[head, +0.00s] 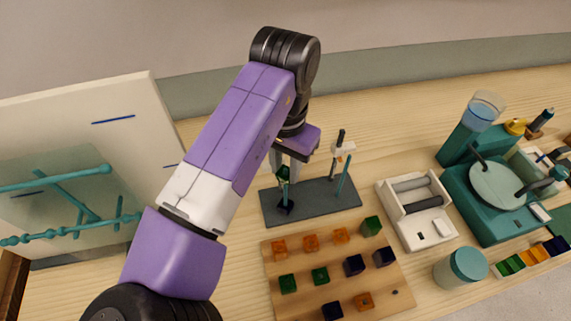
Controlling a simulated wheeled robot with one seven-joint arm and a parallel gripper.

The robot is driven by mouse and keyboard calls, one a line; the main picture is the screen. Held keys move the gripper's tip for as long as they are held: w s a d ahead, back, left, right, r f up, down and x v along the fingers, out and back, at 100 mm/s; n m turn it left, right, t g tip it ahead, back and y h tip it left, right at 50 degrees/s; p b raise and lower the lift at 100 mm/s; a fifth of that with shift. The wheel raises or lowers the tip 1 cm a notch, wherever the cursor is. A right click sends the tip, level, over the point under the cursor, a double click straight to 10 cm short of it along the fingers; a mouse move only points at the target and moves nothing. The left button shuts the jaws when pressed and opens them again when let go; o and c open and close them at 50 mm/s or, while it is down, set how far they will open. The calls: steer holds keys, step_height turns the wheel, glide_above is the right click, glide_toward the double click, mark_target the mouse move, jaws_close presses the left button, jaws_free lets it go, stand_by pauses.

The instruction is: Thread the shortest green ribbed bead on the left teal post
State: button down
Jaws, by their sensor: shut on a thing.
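My gripper (285,170) is at the left end of a dark grey base (318,203), with its fingers pointing down. It is shut on a small green bead (283,174), partly hidden by the fingers. The bead is at the upper part of the left teal post (285,190); I cannot tell whether it is around the post or just over or in front of it. A dark blue bead (285,207) sits low at the foot of that post. The right teal post (345,178) stands bare at the base's right end.
A wooden board (300,300) in front holds orange, green and dark blue beads, including a taller green one (372,226). A black-and-white upright tool (341,148) stands behind the base. A white roller box (417,210), teal jar (462,268) and teal machine (497,195) are right.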

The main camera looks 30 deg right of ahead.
steer(key=shift+f+b, duration=1.3)
steer(key=shift+f, duration=0.9)
steer(key=c, duration=1)
jaws_free()
steer(key=shift+r, duration=0.1)
steer(key=shift+r, duration=3.85)
